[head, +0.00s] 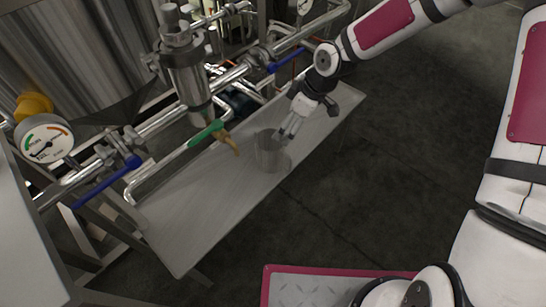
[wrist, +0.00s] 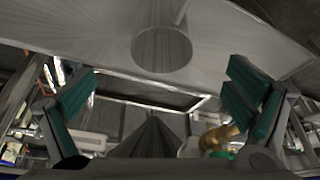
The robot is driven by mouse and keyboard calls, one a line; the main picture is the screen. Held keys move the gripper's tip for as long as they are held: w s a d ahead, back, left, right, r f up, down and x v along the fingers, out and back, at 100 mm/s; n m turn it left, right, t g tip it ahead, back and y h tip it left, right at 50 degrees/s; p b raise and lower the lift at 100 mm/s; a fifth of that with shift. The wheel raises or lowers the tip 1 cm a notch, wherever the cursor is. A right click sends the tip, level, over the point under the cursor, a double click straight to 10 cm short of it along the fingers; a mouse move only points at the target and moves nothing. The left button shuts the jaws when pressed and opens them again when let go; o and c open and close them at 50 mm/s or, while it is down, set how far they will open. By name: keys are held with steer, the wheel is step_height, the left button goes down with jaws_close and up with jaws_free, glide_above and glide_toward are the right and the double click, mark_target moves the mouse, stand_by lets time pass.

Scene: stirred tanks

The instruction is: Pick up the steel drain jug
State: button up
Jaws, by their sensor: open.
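The steel drain jug (head: 268,155) stands upright on the grey metal bench, below and a little right of the tap's yellow spout. My gripper (head: 287,132) is at the jug's upper right rim, with its fingers pointing down and left. The fingers overlap the rim in this view, so I cannot tell whether they touch it. In the wrist view the two green-padded fingers are spread wide, and a round steel shape (wrist: 162,50), which looks like the jug, lies ahead between them. The gripper is open and holds nothing.
The bench (head: 200,215) has bare room left of the jug. A green-handled tap (head: 205,135) with a yellow spout (head: 232,143) hangs close to the jug's left. Pipes, blue valve handles (head: 108,180), a pressure gauge (head: 45,140) and a steel tank (head: 75,55) stand behind.

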steer(key=b, duration=0.3)
glide_toward(269, 146)
steer(key=s, duration=0.3)
steer(key=shift+a+f+b, duration=0.75)
steer(key=shift+f+b, duration=0.15)
steer(key=shift+f, duration=0.15)
steer(key=shift+a+f+b, duration=0.8)
steer(key=shift+f+b, duration=0.05)
steer(key=shift+f, duration=0.25)
steer(key=shift+s+r, duration=0.1)
steer(key=c, duration=1.3)
steer(key=shift+c, duration=0.2)
steer(key=shift+r, duration=0.15)
